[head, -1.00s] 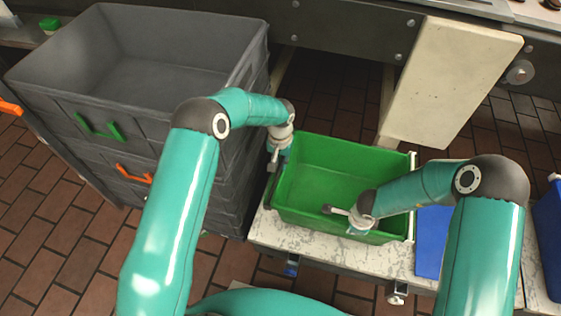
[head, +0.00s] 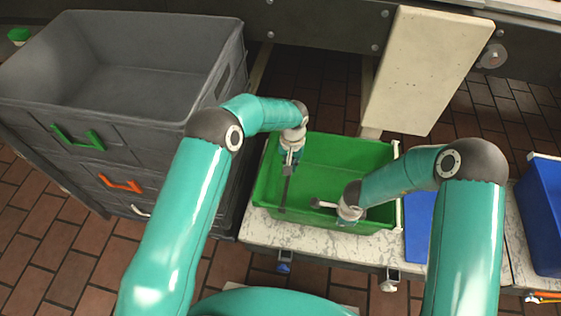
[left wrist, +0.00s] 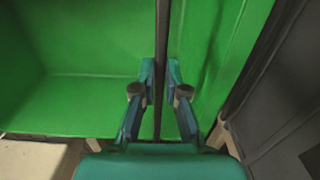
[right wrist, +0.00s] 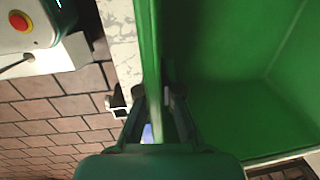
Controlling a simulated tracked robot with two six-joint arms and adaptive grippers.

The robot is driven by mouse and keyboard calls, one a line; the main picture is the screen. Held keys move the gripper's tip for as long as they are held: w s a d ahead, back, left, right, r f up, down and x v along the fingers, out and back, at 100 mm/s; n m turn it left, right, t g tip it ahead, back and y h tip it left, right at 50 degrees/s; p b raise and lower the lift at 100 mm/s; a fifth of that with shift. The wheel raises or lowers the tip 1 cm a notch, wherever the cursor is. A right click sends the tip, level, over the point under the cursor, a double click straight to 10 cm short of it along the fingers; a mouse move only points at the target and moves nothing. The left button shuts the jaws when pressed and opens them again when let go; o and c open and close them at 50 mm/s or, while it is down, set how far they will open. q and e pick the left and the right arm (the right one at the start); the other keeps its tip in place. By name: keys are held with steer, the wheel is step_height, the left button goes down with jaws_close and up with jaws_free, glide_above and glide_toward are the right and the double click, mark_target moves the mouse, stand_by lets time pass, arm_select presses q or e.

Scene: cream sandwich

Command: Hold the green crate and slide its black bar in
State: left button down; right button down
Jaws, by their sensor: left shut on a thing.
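The green crate (head: 335,158) sits on the pale worktop, with a white bar (head: 397,190) along its right end. My left gripper (head: 290,158) is shut on the black bar (head: 285,193), inside the crate's outline near its left end. In the left wrist view the thin black bar (left wrist: 162,25) runs between the fingertips with green crate surfaces behind it; whether it touches the crate I cannot tell. My right gripper (head: 326,205) is at the crate's near wall.
A stack of grey crates (head: 145,65) with coloured handles stands close on the left. A cream board (head: 412,70) leans behind the green crate. A blue piece (head: 419,228) lies right of it, and a blue crate (head: 543,210) stands at the far right.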

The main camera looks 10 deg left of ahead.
arm_select(q)
steer(key=shift+d, duration=0.2)
steer(key=c, duration=1.2)
jaws_free()
arm_select(e)
steer(key=shift+a, duration=0.1)
arm_select(q)
step_height(320, 180, up, 12)
arm_select(e)
steer(key=c, duration=1.2)
jaws_free()
steer(key=shift+o, duration=0.2)
